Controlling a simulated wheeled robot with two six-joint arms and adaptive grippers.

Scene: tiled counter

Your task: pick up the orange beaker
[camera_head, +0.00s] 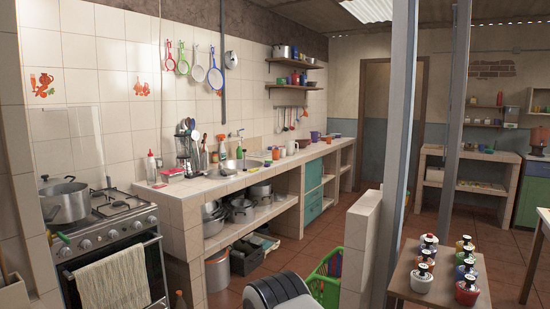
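Several small cups stand on the tiled counter (200,185) along the left wall. One orange-red cup (276,153) stands upright on its middle part, past the sink. Farther along the counter, near its far end, are more small orange-toned items (328,139). They are too small to tell which one is the orange beaker.
A stove (110,235) with a large pot (65,200) stands at the left. A low tiled wall (361,240) and grey posts (403,120) stand right of the counter. A small table (405,285) holds several pump jars.

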